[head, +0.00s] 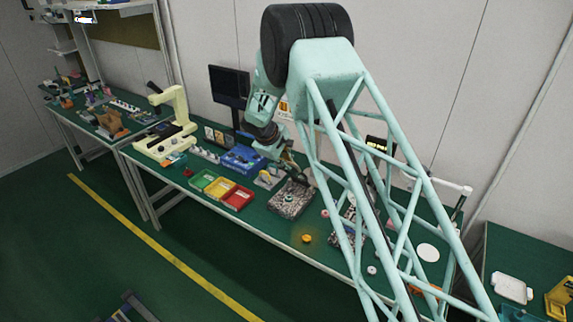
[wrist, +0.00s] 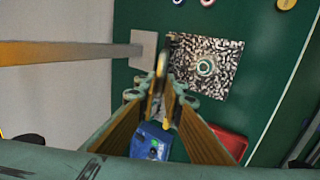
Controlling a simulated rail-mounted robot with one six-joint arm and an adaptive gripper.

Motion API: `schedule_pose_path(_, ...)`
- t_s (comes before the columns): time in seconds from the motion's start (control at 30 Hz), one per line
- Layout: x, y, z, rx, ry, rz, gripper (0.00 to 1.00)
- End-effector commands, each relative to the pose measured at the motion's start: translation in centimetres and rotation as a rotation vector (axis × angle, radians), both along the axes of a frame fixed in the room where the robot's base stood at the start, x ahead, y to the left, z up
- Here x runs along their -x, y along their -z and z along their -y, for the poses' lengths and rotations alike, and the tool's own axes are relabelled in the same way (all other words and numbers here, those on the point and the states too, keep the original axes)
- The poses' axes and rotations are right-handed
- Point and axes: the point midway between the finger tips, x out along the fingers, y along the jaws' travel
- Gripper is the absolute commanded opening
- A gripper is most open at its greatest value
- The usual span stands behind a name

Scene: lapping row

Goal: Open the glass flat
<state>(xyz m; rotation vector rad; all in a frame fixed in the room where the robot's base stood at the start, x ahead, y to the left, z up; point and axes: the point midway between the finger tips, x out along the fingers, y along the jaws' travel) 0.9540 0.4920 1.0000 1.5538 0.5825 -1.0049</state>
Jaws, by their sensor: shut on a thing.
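A black-and-white speckled square plate (head: 283,208) lies on the green bench, and it also shows in the wrist view (wrist: 228,88). A small round pale-green piece (wrist: 205,66) sits on it; I cannot tell whether this is the glass flat. My gripper (wrist: 163,72) points down beside the plate's edge in the wrist view. In the head view my gripper (head: 292,172) is above the plate's back edge, partly hidden by my arm. Its fingers are close together on a small narrow thing that they mostly hide.
A blue tray (head: 242,158) and green, yellow and red bins (head: 237,198) stand left of the plate. A post with a grey base (wrist: 145,48) stands close beside my gripper. A small orange round piece (head: 307,238) lies near the front edge. My arm hides part of the bench.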

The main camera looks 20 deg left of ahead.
Motion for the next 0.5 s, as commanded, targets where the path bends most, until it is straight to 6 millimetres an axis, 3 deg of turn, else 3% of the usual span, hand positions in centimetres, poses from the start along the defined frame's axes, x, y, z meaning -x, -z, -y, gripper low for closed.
schedule_pose_path(0.5, -2.8, -1.4, 0.8, -0.001, 0.002, 0.005, 0.00)
